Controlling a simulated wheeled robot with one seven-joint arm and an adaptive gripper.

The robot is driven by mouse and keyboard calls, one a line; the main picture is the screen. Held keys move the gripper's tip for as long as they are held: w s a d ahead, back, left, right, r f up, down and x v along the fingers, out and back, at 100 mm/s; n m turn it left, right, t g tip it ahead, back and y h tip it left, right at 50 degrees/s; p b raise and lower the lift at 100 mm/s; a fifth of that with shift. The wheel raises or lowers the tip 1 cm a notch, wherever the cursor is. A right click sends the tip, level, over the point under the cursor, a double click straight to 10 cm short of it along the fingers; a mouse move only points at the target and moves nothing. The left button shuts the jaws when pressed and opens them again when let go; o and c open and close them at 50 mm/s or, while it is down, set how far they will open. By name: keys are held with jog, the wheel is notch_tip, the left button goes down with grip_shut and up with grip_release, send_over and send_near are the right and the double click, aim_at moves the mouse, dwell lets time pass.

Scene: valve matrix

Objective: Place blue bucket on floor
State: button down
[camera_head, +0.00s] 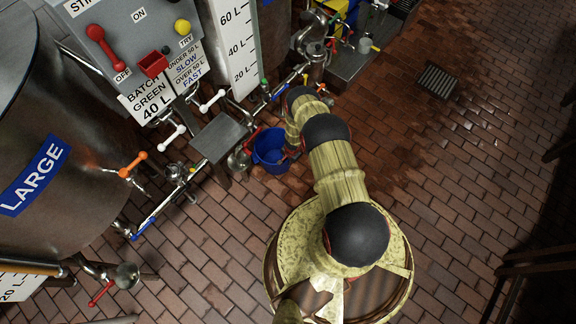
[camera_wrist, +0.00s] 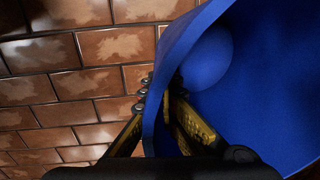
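The blue bucket (camera_head: 265,157) appears in the head view just left of my arm, beside the pipes and right of a small grey platform (camera_head: 218,137). Its open top faces the camera. In the wrist view the bucket (camera_wrist: 275,85) fills the right side, with a rounded blue bulge inside. My gripper (camera_wrist: 163,88) has one finger outside the bucket wall and one inside, closed on the wall near the rim. In the head view my arm largely hides the gripper. The brick floor (camera_wrist: 75,90) shows beside the bucket; I cannot tell whether its base touches the floor.
A large metal tank (camera_head: 50,130) stands at the left. A control panel (camera_head: 140,45) with levers and pipes with coloured valve handles run beside the bucket. A floor drain (camera_head: 437,81) lies at the upper right. The brick floor right of my arm is clear.

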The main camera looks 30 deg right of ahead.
jog(key=shift+w+d+b, duration=0.25)
jog(key=shift+w+b, duration=0.05)
jog(key=shift+w, duration=0.1)
jog(key=shift+s+a+f+b, duration=0.1)
jog(key=shift+f+b, duration=0.9)
jog(key=shift+f, duration=0.8)
jog(key=c, duration=2)
grip_release()
jog(key=shift+c, duration=0.2)
notch_tip(320, 180, up, 12)
jog(key=s+p, duration=0.1)
jog(key=p, duration=0.6)
jog(key=shift+s+d, duration=0.25)
jog(key=shift+a, duration=0.1)
